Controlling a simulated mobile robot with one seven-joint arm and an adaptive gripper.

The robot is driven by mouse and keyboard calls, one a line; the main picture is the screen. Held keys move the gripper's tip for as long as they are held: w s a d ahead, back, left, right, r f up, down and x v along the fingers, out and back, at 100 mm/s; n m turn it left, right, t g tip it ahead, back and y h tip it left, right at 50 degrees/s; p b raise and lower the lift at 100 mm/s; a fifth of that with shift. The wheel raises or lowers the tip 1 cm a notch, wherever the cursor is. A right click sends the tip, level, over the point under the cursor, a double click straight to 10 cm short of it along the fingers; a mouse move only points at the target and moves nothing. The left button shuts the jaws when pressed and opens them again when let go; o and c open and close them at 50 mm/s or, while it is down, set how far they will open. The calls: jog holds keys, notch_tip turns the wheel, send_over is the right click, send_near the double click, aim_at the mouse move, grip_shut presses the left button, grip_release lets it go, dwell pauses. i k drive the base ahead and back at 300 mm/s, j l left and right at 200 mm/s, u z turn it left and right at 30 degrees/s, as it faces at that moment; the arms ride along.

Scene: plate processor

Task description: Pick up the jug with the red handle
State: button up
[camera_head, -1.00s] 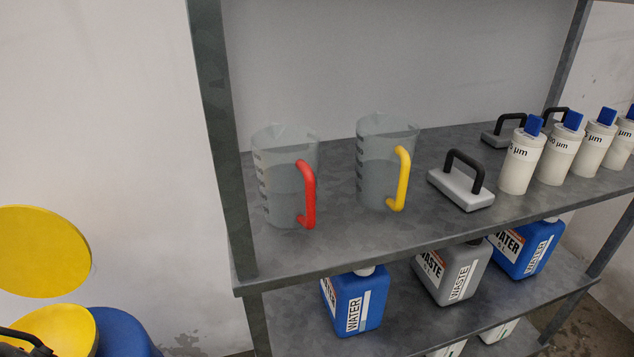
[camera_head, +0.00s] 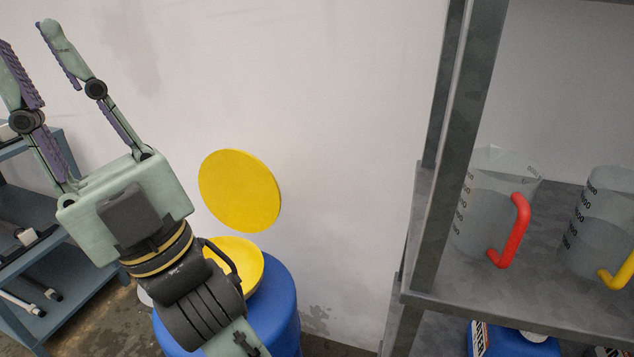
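The jug with the red handle (camera_head: 480,205) is a clear, graduated jug standing upright on the upper shelf at the right. Its red handle (camera_head: 514,232) faces the front right. The shelf's front post hides part of the jug's left side. My gripper (camera_head: 25,60) is at the upper left, pointing up, with its two fingers spread wide and nothing between them. It is well to the left of the jug and apart from it. The left finger is partly cut off by the picture edge.
A second jug with a yellow handle (camera_head: 622,271) stands right of the red one. The grey shelf post (camera_head: 452,170) rises at the shelf's left end. A blue drum (camera_head: 283,300) with a yellow lid is behind my arm. A blue-grey rack (camera_head: 40,165) stands at far left.

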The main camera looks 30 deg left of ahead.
aim_at(490, 221)
jog(key=u, duration=1.35)
jog(key=z, duration=1.4)
jog(key=k+l, duration=0.1)
jog(key=l, duration=0.6)
jog(key=k+l+z, duration=0.15)
jog(key=l, duration=0.5)
jog(key=i+j, duration=0.1)
jog(key=j, duration=0.4)
